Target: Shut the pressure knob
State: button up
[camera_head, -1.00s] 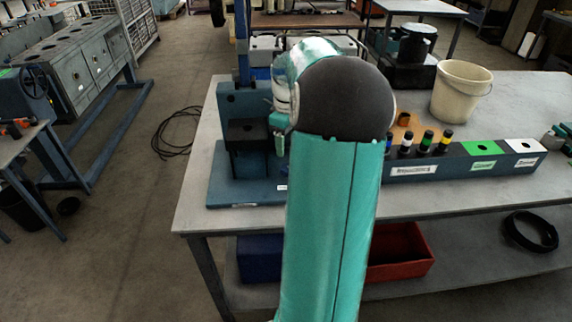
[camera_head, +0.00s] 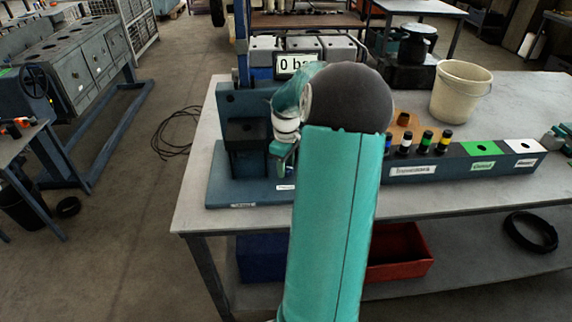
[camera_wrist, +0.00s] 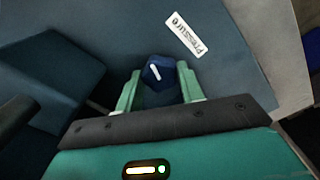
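The pressure knob (camera_wrist: 158,74) is a small dark blue knob with a white pointer line, seen in the wrist view beside a white "Pressure" label (camera_wrist: 187,35). It sits on the blue-grey base plate (camera_wrist: 100,25). My gripper (camera_wrist: 159,71) is open, with one green finger on each side of the knob; the gaps look small and I cannot tell contact. In the head view my gripper (camera_head: 282,160) is low at the blue test stand (camera_head: 228,100), and my arm hides the knob there. A display (camera_head: 296,64) above the stand reads "0 ba", its end cut off by my arm.
On the table (camera_head: 420,206), right of my arm, stand a labelled block (camera_head: 458,170) with several coloured-banded injectors and a cream bucket (camera_head: 461,92). Blue and red bins (camera_head: 400,254) and a black ring (camera_head: 531,231) lie on the lower shelf.

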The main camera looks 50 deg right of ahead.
jog(key=c, duration=0.3)
jog(key=shift+m, duration=1.5)
jog(key=o, duration=1)
notch_tip(320, 180, up, 14)
jog(key=shift+f, duration=0.1)
jog(key=shift+a, duration=0.1)
